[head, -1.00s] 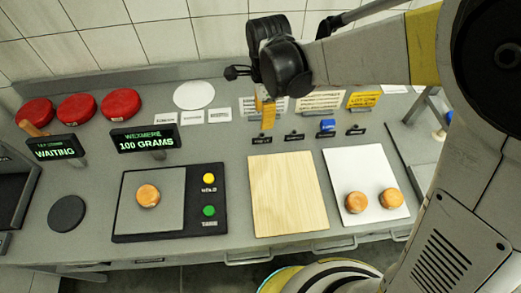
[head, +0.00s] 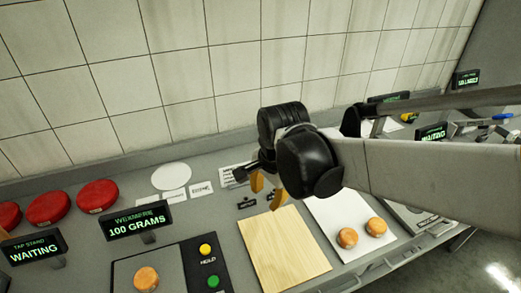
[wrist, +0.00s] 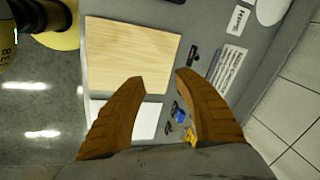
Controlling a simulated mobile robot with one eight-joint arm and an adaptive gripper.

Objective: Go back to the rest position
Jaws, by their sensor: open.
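My gripper (head: 265,190) is in the air over the back of the counter, behind the wooden board (head: 283,248). In the wrist view my gripper (wrist: 160,78) shows two brown fingers spread apart with nothing between them. The wooden board also shows in the wrist view (wrist: 135,50), beyond the fingertips. One small orange cheese wheel (head: 146,279) sits on the scale (head: 181,262) at the front. The display (head: 137,222) reads 100 GRAMS. Two more small cheese wheels, a left one (head: 347,238) and a right one (head: 376,227), sit on the white board (head: 325,210).
Red cheese wheels (head: 48,208) stand at the left by a display reading WAITING (head: 34,249). A white disc (head: 171,176) and small cards lie at the back near the tiled wall. More displays (head: 432,132) stand at the far right. A blue item (wrist: 180,112) shows in the wrist view.

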